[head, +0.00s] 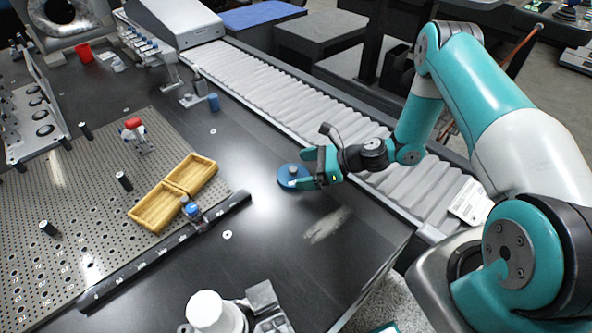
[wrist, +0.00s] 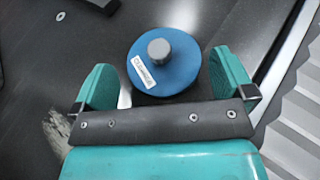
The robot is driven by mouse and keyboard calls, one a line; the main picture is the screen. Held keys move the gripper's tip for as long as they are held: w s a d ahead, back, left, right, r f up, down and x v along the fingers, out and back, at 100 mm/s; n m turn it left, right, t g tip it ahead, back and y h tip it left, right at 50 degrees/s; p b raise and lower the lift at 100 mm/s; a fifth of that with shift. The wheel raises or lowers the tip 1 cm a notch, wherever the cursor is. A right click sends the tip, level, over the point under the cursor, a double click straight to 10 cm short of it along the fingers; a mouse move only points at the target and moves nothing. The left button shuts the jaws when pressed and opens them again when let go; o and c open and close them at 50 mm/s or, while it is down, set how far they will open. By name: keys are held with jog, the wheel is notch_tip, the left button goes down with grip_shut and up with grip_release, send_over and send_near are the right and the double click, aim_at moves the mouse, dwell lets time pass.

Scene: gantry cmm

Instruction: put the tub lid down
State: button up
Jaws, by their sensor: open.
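The tub lid (head: 287,183) is a blue disc with a grey knob and a white label. It lies flat on the dark table top, and it also shows in the wrist view (wrist: 181,72). My gripper (head: 310,168) is open with its teal fingers at the lid. In the wrist view, my gripper (wrist: 163,85) has one finger on each side of the lid's near part, with gaps between fingers and lid. The knob stands free beyond the palm. No tub is clearly recognisable.
A perforated plate (head: 95,215) with a yellow two-part tray (head: 150,210) lies to the left. A black ruled bar (head: 150,262) edges it. A ribbed grey cover (head: 270,85) runs behind the table. A white cylinder (head: 207,310) stands at the front. The table around the lid is mostly clear.

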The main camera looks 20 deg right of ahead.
jog(key=v, duration=0.8)
jog(key=shift+r, duration=0.1)
jog(key=shift+s+d+r, duration=0.1)
jog(key=shift+d+r, duration=0.1)
jog(key=shift+r, duration=0.05)
jog(key=s+a+r+n+g+h, duration=0.25)
jog(key=a+r+n, duration=0.35)
jog(key=r+n, duration=0.3)
jog(key=s+a+r+n+g+h, duration=0.1)
jog(key=s+a+r+n+g, duration=0.3)
jog(key=a+r+n, duration=0.3)
jog(key=s+r+n+h, duration=0.2)
jog(key=s+r+n, duration=0.3)
jog(key=s+n, duration=0.2)
jog(key=s+a+r+n+h, duration=0.1)
jog(key=s+r+n+h, duration=0.1)
jog(key=s+r+n, duration=0.4)
jog(key=s+n, duration=0.1)
jog(key=s, duration=0.2)
jog(key=shift+s+a+n, duration=0.2)
jog(key=shift+s+n, duration=0.1)
jog(key=shift+s, duration=0.05)
